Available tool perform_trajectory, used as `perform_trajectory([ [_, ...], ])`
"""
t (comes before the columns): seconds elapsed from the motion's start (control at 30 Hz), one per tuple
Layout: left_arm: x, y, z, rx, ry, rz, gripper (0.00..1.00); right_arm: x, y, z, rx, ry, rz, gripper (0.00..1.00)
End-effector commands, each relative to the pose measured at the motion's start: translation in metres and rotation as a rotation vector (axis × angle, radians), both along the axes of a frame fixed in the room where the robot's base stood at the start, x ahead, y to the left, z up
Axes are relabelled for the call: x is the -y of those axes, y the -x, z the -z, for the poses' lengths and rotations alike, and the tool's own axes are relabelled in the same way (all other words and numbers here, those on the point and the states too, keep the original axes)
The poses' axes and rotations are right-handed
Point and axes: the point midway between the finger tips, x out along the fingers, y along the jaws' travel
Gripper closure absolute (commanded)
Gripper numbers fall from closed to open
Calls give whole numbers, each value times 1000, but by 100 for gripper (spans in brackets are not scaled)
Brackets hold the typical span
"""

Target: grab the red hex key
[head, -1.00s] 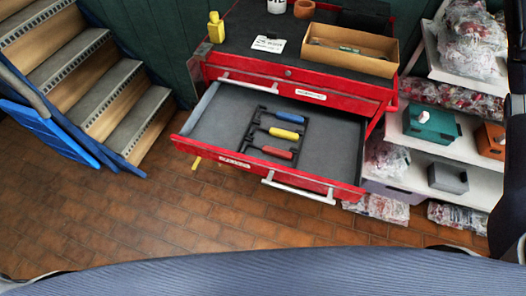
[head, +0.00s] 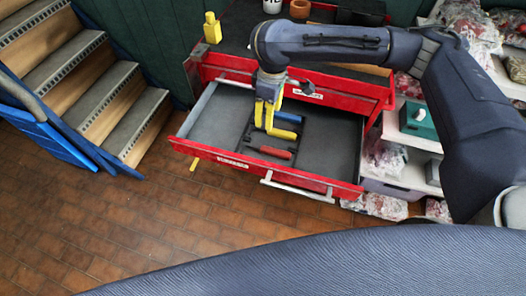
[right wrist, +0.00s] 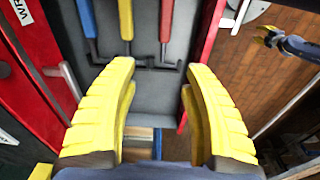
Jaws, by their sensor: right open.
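The red hex key (head: 275,152) lies in the open drawer, nearest the drawer front. In the right wrist view the red handle (right wrist: 169,18) is at the top, right of the yellow one (right wrist: 126,18) and the blue one (right wrist: 86,18). My right gripper (head: 264,120) is over the drawer near the keys' left ends, open and empty; its spread yellow fingers fill the right wrist view (right wrist: 160,75). My left gripper (right wrist: 268,38) shows small there, its jaws unclear.
The red cabinet's drawer (head: 215,153) is pulled out, with walls around the keys and free grey floor at both sides. A yellow bottle (head: 212,28) stands on the cabinet top. Shelves with a teal box (head: 418,119) are at right, stairs (head: 90,80) at left.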

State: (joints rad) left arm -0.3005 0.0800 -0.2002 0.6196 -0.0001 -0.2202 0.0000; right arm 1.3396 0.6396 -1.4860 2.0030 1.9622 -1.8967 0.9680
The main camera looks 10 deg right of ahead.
Motion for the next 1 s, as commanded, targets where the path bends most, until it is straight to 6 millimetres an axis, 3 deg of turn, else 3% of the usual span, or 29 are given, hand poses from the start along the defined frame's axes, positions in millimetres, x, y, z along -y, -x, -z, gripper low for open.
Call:
perform_trajectory([
  [0.23, 0, 0, 0, 0, 0, 0, 66, 4, 13, 23, -40, 34, -32, 51],
  [0.8, 0, -1, 0, 1, 0, 0, 66, 3, 12, 104, -37, 32, -28, 51],
  [1.0, 0, -1, 0, 2, 1, 0, 66, 3, 12, 123, -36, 32, -28, 51],
])
